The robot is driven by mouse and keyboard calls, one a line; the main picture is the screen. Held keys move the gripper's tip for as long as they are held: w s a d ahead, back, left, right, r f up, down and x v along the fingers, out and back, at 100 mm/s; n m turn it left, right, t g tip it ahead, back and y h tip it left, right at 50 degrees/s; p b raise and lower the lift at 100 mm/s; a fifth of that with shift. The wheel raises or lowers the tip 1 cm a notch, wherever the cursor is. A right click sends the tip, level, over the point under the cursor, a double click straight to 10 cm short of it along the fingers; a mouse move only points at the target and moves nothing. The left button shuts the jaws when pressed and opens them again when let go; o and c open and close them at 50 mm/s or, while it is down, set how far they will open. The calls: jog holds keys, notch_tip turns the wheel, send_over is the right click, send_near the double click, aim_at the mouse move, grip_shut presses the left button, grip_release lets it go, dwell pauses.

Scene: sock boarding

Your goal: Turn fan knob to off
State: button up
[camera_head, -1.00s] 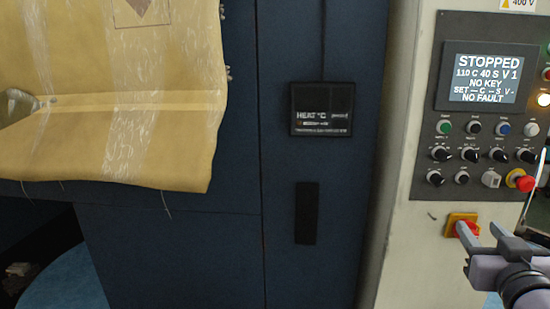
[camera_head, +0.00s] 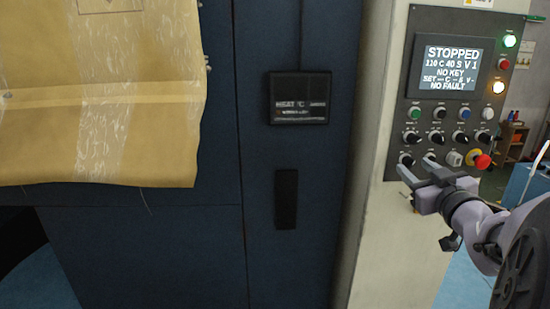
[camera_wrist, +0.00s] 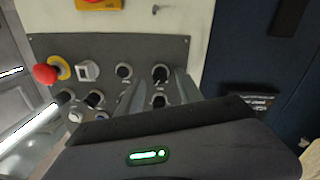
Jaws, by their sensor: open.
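Labels are too small to read, so I cannot tell which is the fan knob. My gripper (camera_head: 416,166) is open, its fingers pointing at the panel's lower left. In the wrist view the panel is upside down. The bottom-row corner knob (camera_wrist: 160,72) lies just beyond the fingertips, and another knob (camera_wrist: 158,100) shows between the fingers. I cannot tell whether either is touched.
The screen (camera_head: 452,68) reads STOPPED and NO FAULT. The red emergency stop (camera_head: 482,161) on its yellow ring sits to the right of my gripper. A yellow switch plate (camera_wrist: 100,4) is at the wrist view's top edge. A tan sheet (camera_head: 100,130) hangs at the left.

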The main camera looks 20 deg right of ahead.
jog(key=shift+x, duration=0.8)
grip_shut()
